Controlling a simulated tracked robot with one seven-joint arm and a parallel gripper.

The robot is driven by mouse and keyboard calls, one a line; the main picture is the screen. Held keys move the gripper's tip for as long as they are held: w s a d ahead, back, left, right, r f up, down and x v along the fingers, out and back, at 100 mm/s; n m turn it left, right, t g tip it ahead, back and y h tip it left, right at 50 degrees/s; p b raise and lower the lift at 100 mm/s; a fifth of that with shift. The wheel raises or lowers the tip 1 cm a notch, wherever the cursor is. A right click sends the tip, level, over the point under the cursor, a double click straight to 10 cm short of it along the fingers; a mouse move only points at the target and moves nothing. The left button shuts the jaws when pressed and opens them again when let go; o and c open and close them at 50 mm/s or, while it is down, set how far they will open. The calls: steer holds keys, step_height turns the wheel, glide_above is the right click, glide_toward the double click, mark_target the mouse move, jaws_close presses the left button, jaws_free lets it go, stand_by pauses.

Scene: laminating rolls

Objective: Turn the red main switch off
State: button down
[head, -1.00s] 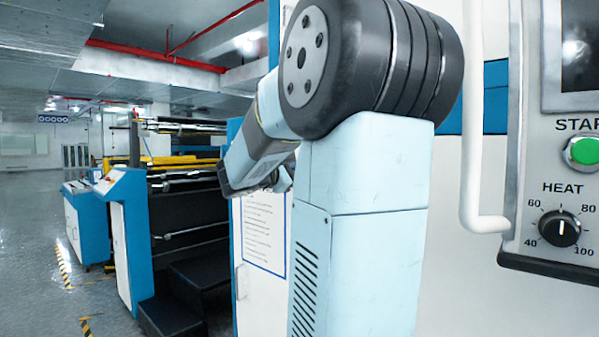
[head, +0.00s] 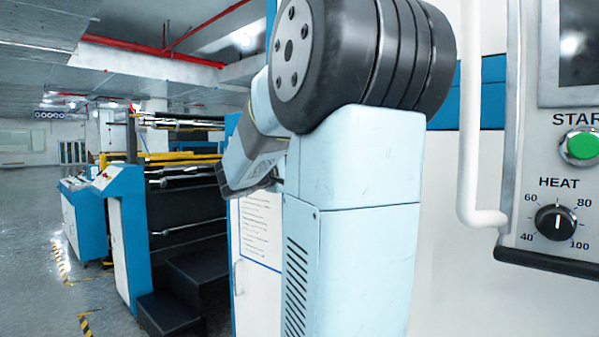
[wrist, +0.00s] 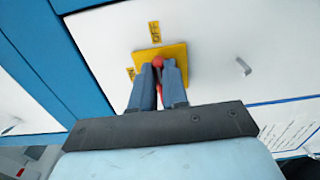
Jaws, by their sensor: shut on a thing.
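The red main switch (wrist: 158,62) sits on a yellow square plate (wrist: 176,52) on a white cabinet panel in the wrist view. A yellow OFF label is above the plate, and a yellow ON label (wrist: 131,73) is at its left edge. My gripper (wrist: 159,70) is at the plate with its two dark fingers either side of the red handle, shut on it. Red shows at the fingertips and in the gap between the fingers. The fingers hide much of the handle, so its exact angle is hard to tell. The head view does not show the switch or the fingers.
A small handle (wrist: 243,66) sticks out right of the plate. A printed sheet (head: 262,230) hangs on the cabinet. A control panel with a HEAT dial (head: 556,222) and green START button (head: 582,146) is at right, beside a white pipe (head: 470,130).

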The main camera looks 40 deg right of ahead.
steer(key=shift+f, duration=0.3)
steer(key=c, duration=1.6)
jaws_free()
steer(key=o, duration=0.5)
steer(key=shift+r, duration=0.15)
steer(key=shift+c, duration=0.2)
steer(key=shift+a, duration=0.1)
steer(key=s+a, duration=0.1)
steer(key=a, duration=1.2)
steer(key=shift+a, duration=0.35)
